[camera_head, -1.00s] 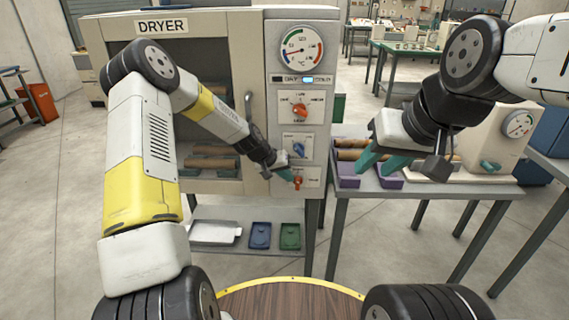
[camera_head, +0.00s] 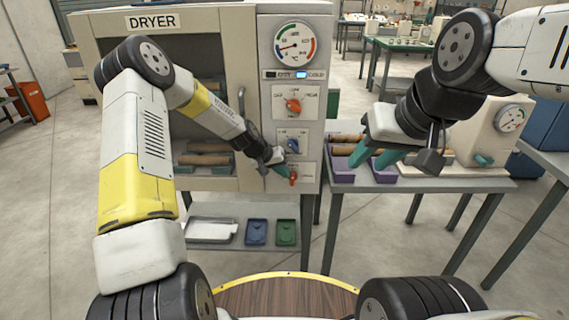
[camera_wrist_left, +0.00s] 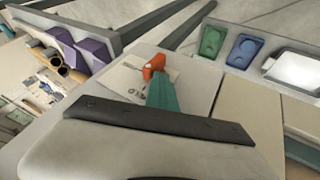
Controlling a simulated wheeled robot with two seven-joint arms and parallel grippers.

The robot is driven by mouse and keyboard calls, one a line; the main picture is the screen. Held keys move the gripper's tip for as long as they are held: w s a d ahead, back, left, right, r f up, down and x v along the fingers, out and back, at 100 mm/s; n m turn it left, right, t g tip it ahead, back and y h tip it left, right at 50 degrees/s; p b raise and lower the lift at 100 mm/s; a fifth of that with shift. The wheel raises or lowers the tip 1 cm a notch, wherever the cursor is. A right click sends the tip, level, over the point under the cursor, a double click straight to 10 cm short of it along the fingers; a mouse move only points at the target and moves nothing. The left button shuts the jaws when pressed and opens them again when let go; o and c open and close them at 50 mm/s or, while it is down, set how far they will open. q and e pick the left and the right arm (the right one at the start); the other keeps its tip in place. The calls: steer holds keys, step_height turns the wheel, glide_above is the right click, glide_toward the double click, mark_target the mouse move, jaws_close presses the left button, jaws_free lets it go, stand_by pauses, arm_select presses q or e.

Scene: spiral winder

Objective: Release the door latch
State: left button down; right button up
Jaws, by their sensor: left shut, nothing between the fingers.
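The dryer (camera_head: 225,55) is a beige cabinet with a windowed door and a control panel on its right. The lowest control on the panel is an orange latch knob (camera_head: 293,178), which also shows in the left wrist view (camera_wrist_left: 153,65). My left gripper (camera_head: 286,171) is shut and empty, with its teal fingertips right at the orange knob; in the left wrist view the fingers (camera_wrist_left: 162,92) reach up to it. I cannot tell whether they touch. The door handle (camera_head: 241,103) is upright and the door looks closed. My right gripper (camera_head: 374,160) is open over the side table, apart from the dryer.
An orange dial (camera_head: 293,105) and a blue dial (camera_head: 293,146) sit above the latch knob. Purple trays (camera_head: 343,174) and brown rolls stand on the side table at right. A white tray, blue tray (camera_head: 257,232) and green tray (camera_head: 286,232) lie on the shelf below.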

mark_target(293, 174)
arm_select(q)
steer(key=shift+d+r, duration=0.25)
steer(key=shift+d, duration=0.1)
steer(key=shift+d+r, duration=0.25)
steer(key=shift+d, duration=0.4)
steer(key=shift+d+r, duration=0.1)
steer(key=shift+d, duration=0.85)
steer(key=shift+r, duration=0.75)
